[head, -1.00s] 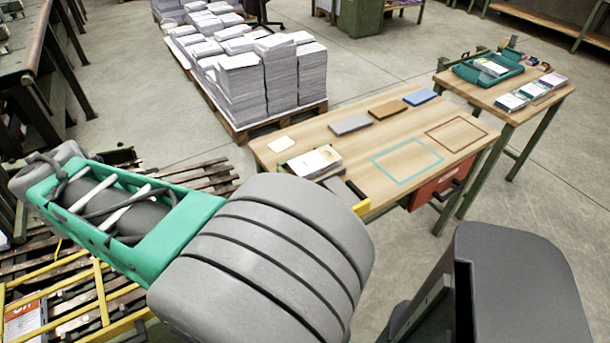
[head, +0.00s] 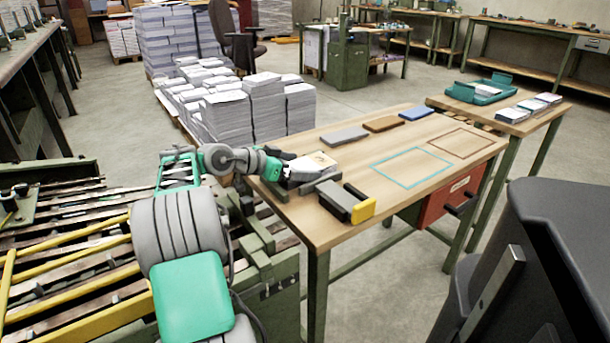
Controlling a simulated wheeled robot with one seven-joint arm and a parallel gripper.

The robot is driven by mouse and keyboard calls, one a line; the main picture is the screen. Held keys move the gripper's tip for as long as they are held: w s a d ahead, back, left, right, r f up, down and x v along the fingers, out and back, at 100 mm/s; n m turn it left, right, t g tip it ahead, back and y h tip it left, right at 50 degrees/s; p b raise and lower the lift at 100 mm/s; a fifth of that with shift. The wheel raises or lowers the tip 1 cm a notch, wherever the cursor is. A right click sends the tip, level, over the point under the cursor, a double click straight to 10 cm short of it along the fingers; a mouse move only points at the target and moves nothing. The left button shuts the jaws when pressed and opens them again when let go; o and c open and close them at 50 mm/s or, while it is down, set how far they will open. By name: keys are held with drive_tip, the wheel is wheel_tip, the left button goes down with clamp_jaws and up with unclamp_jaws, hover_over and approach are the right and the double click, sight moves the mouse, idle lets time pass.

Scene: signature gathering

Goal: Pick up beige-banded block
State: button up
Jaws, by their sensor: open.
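The beige-banded block (head: 322,160), a pale block with a beige patch on top, lies near the left end of the wooden table (head: 400,140) in the head view. My gripper (head: 303,171) comes in from the left, low over the table, at the block's near left side. Its jaws are open. The arm's end and the gripper cover part of the block, and I cannot tell whether the fingers touch it.
Grey (head: 345,135), brown (head: 382,124) and blue (head: 416,113) pads line the far edge. A dark tool with a yellow end (head: 361,211) lies close by at the near edge. A teal outline (head: 411,166) and a brown outline (head: 461,143) mark clear tabletop to the right.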

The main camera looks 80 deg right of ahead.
drive_tip(key=shift+x, duration=1.15)
drive_tip(key=shift+w, duration=0.1)
drive_tip(key=c, duration=1.5)
drive_tip(key=shift+c, duration=0.9)
drive_tip(key=shift+r, duration=0.15)
